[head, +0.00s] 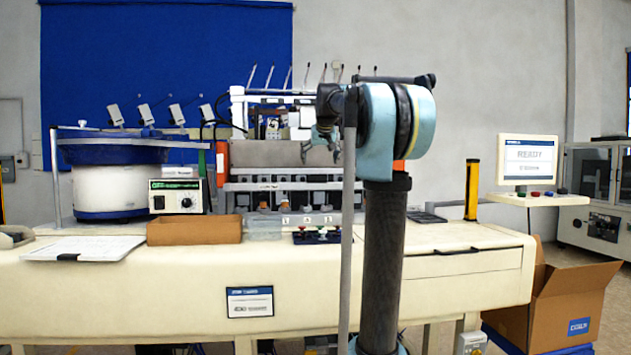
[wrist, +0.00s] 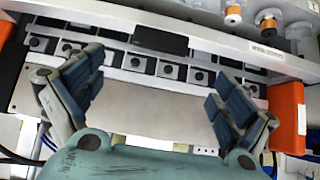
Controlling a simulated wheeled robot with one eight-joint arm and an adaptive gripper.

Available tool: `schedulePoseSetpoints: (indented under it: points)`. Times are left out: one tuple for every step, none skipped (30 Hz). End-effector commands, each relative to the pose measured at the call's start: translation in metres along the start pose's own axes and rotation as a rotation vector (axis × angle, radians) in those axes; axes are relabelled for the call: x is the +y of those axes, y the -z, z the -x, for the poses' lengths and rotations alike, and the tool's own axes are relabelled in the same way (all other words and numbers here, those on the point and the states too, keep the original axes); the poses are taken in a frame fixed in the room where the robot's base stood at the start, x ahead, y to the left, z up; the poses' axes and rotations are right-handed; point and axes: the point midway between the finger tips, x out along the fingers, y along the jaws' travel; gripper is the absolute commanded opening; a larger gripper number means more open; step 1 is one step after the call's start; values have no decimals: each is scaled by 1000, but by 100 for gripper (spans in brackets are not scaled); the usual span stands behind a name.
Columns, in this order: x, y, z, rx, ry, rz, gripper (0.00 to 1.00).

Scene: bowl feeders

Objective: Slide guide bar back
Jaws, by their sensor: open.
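In the wrist view, a long pale bar (wrist: 218,53) with a black block (wrist: 160,40) at its middle runs across the machine; it looks like the guide bar, though I cannot be sure. My gripper (wrist: 150,92) is open and empty, its two blue-grey fingers spread wide over a bare metal plate (wrist: 135,108). The black block lies ahead of the fingertips, between their lines and apart from them. In the head view, my gripper (head: 323,138) is in front of the machine's metal panel (head: 262,153), partly hidden by my arm.
Orange end blocks (wrist: 287,117) flank the plate. Small square fixtures (wrist: 172,71) line the bar's near side, and spools (wrist: 233,14) stand beyond. In the head view are a bowl feeder (head: 108,185), a cardboard tray (head: 195,231) and a monitor (head: 527,160).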

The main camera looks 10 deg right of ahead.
Motion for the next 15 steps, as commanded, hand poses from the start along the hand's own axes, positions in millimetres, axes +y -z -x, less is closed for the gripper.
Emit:
schedulePoseSetpoints:
  points:
    - [1,0,-10,0,-1,-1,95]
    - [1,0,-15,0,-1,-1,95]
    - [1,0,-22,0,-1,-1,95]
    - [1,0,-27,0,-1,-1,95]
    - [1,0,-32,0,-1,-1,95]
    - [1,0,-39,0,-1,-1,95]
    - [1,0,-45,0,-1,-1,95]
    - [2,0,-50,0,-1,-1,95]
    - [2,0,-57,0,-1,-1,95]
    - [2,0,-62,0,-1,-1,95]
    - [2,0,-67,0,-1,-1,95]
    - [2,0,-74,0,-2,-2,95]
    - [2,0,-78,0,-2,-2,95]
    - [2,0,-82,0,-2,-1,95]
    - [1,0,-88,0,-2,-2,95]
